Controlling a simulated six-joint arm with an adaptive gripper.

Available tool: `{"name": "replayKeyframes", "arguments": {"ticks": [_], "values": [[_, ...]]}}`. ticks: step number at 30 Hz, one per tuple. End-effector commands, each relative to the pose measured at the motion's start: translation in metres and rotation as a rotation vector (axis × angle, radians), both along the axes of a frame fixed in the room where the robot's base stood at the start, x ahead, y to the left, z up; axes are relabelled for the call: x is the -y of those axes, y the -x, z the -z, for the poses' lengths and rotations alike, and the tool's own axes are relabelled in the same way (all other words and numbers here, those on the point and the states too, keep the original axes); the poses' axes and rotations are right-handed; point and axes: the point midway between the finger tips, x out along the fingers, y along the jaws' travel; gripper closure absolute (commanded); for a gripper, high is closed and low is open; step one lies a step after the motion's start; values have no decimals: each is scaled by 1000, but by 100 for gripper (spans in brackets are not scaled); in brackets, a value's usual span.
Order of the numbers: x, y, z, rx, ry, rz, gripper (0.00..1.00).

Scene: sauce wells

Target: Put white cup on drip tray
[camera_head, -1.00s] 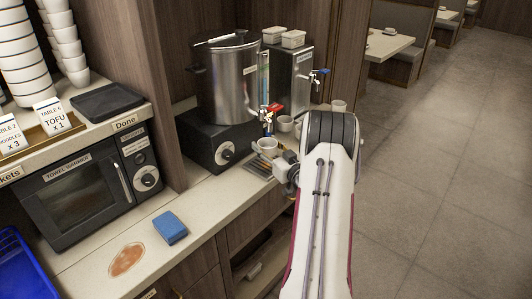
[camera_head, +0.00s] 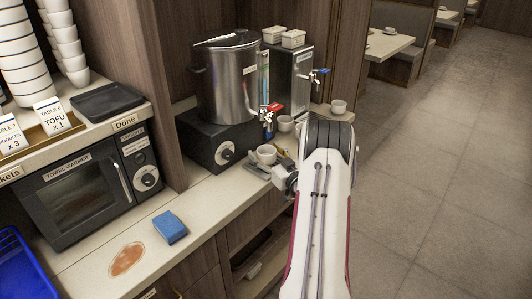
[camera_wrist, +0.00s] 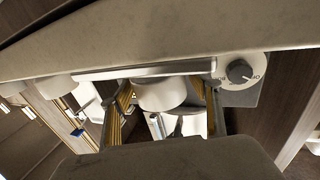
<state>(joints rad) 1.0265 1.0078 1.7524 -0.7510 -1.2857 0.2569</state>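The white cup (camera_head: 266,154) is upright below the red-handled tap of the large urn, at the drip tray (camera_head: 254,168), a small grey tray on the counter. It appears to rest on the tray, but the contact under it is hard to see. My gripper (camera_head: 282,160) is just right of the cup, partly hidden by my arm. In the wrist view the cup (camera_wrist: 160,94) is between and beyond the gold-coloured fingers of my gripper (camera_wrist: 166,112). The fingers look spread, with a gap between the cup and the right finger.
The steel urn (camera_head: 226,80) on its black base (camera_head: 212,142) stands behind the tray. A second dispenser (camera_head: 290,75) has a blue tap. Other white cups (camera_head: 285,123) (camera_head: 338,106) stand farther back. A blue sponge (camera_head: 170,227) and a brown stain (camera_head: 127,258) are on the front counter.

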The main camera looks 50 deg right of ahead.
Motion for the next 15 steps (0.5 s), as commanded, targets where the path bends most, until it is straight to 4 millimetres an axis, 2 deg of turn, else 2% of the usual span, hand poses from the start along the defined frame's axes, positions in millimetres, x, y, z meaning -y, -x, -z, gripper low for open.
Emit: {"name": "replayKeyframes", "arguments": {"ticks": [15], "values": [[-1,4,-3,0,0,1,38]]}}
